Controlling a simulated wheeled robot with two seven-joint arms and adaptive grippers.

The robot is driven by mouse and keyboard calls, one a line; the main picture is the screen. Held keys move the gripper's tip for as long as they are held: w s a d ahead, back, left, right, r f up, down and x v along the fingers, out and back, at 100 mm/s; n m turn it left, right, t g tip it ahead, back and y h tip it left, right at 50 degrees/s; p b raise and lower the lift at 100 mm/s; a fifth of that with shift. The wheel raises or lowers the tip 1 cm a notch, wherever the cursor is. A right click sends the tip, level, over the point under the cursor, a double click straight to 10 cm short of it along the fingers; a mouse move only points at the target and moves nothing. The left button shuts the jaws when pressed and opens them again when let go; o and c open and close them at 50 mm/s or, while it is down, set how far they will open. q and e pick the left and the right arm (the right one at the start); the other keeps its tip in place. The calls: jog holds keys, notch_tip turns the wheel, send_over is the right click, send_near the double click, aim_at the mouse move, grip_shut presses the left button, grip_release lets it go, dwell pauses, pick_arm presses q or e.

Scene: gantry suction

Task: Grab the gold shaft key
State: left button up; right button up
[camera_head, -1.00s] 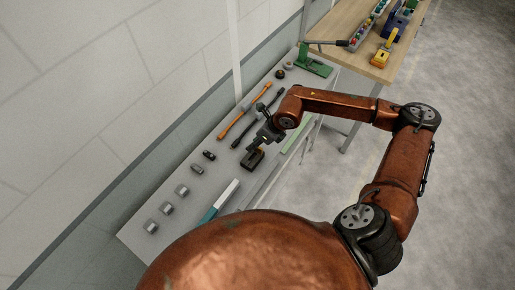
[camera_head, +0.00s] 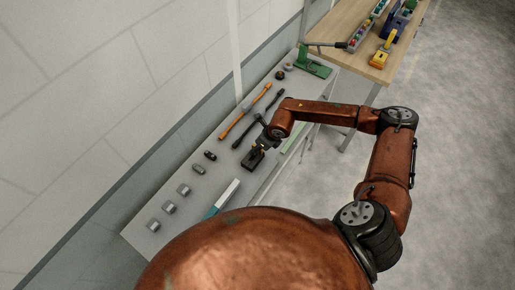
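A small dark block (camera_head: 250,163) lies on the grey bench, and a small gold-yellow piece, perhaps the gold shaft key (camera_head: 259,149), shows at its upper end. My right arm reaches in from the right, and its dark gripper (camera_head: 262,143) is low over the bench at that block. The gripper hides part of the block and the gold piece. The fingers are too small and dark to tell whether they are open or shut, or whether they touch the gold piece. My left gripper is not in view.
The grey bench (camera_head: 205,199) runs along the wall. Several small metal cylinders (camera_head: 169,207) stand in a row at its near end. An orange-handled bar (camera_head: 245,113) and a dark bar (camera_head: 266,108) lie farther back. A green tool (camera_head: 313,65) and wooden table (camera_head: 349,57) are beyond.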

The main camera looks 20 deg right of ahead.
grip_shut()
jog(key=shift+r, duration=0.15)
dwell(0.5)
